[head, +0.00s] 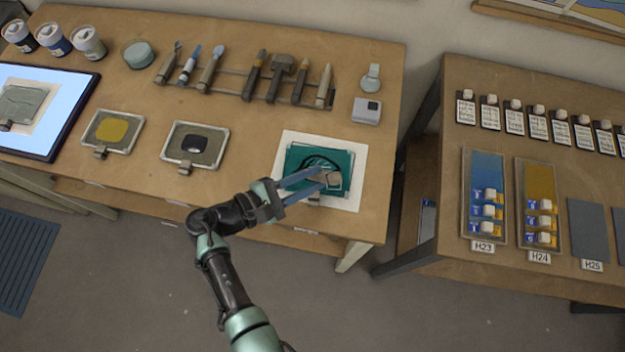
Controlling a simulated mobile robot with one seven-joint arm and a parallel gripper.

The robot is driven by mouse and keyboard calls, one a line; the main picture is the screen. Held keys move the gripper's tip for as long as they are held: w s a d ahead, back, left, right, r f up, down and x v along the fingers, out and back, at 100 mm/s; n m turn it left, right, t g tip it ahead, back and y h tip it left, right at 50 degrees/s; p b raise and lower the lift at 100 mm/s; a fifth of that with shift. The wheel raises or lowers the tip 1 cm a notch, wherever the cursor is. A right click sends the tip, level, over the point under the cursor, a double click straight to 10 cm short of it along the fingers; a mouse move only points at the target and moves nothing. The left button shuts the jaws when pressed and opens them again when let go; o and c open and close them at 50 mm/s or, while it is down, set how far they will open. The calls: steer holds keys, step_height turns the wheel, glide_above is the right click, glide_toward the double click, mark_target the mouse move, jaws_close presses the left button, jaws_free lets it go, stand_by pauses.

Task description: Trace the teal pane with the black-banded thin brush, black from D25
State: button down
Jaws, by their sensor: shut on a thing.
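The teal pane (293,160) lies on a white sheet (279,151) at the right front of the wooden bench. A dark curved line shows on its upper part. My gripper (325,178) is over the pane's right half, its blue fingers shut on a small pale thing (334,179). I cannot tell whether this is the black-banded thin brush, or whether it touches the pane. My fingers and wrist hide part of the pane. Several brushes and tools (254,74) lie in a rack, with a gap near its middle. No D25 label is readable.
A yellow pane (111,129) and a dark pane (194,144) in clipped frames lie left of the teal one. A lit panel (78,88) and jars (54,40) are farther left. The right table (452,95) holds trays labelled H23, H24 and H25 (592,266).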

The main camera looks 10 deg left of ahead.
steer(key=shift+w+d, duration=0.1)
steer(key=shift+w, duration=0.4)
steer(key=shift+w+d, duration=0.3)
steer(key=shift+d, duration=0.45)
steer(key=shift+w+d+p, duration=0.15)
steer(key=shift+d+p, duration=0.25)
steer(key=shift+d, duration=0.5)
steer(key=shift+w+d+p, duration=0.2)
steer(key=shift+d+p, duration=0.15)
steer(key=shift+d, duration=0.55)
steer(key=shift+w+d+p, duration=0.15)
steer(key=shift+d+p, duration=0.25)
steer(key=shift+d, duration=0.5)
step_height(320, 180, up, 5)
steer(key=p, duration=0.4)
steer(key=shift+p, duration=0.35)
steer(key=shift+a, duration=0.1)
